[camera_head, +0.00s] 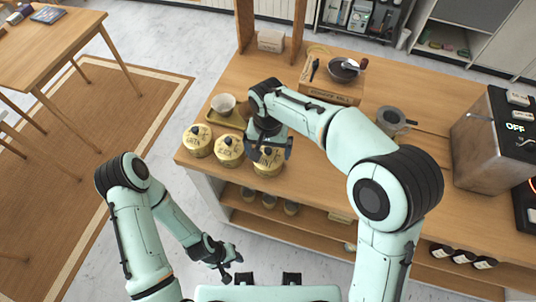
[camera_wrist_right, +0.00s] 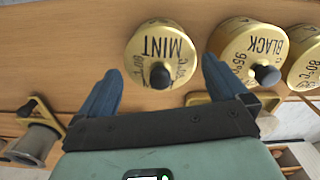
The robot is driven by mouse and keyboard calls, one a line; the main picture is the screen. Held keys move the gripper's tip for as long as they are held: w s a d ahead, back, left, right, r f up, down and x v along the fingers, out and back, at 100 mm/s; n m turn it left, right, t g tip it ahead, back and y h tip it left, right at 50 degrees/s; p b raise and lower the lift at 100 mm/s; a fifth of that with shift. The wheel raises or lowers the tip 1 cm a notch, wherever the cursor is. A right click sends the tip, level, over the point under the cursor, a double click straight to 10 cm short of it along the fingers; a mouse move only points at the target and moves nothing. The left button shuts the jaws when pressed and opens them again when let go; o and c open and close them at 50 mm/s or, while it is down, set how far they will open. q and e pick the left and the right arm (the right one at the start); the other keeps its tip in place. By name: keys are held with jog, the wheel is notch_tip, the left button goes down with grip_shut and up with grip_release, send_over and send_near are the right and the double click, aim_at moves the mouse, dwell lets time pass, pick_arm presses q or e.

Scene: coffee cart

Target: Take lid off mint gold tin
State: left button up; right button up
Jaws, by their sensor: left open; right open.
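The mint gold tin (camera_head: 268,166) is the rightmost of three gold tins near the cart's front left edge. In the right wrist view the tin (camera_wrist_right: 152,43) shows its "MINT" label upside down. Its lid is on, with a dark round knob (camera_wrist_right: 160,76). My right gripper (camera_head: 270,149) is open and empty over the mint tin and partly hides it. In the wrist view its fingers lie on either side of the knob, apart from it. My left gripper (camera_head: 231,268) is open and empty, low in front of the cart, away from the tins.
The black tea tin (camera_head: 229,153) stands close to the mint tin, with a third gold tin (camera_head: 198,143) beyond it. Behind them is a tray (camera_head: 212,117) with a white cup (camera_head: 223,103). A wooden box (camera_head: 330,93) and metal pitcher (camera_head: 391,119) stand further right.

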aim_at(268, 149)
jog(key=shift+f, duration=0.6)
jog(key=c, duration=0.7)
jog(key=shift+r, duration=0.1)
pick_arm(q)
jog(key=w+r+p, duration=0.3)
jog(key=w+r, duration=0.1)
jog(key=shift+w+r+t, duration=0.15)
jog(key=shift+r+t, duration=0.1)
jog(key=shift+t, duration=0.05)
pick_arm(e)
jog(key=shift+r, duration=9.95)
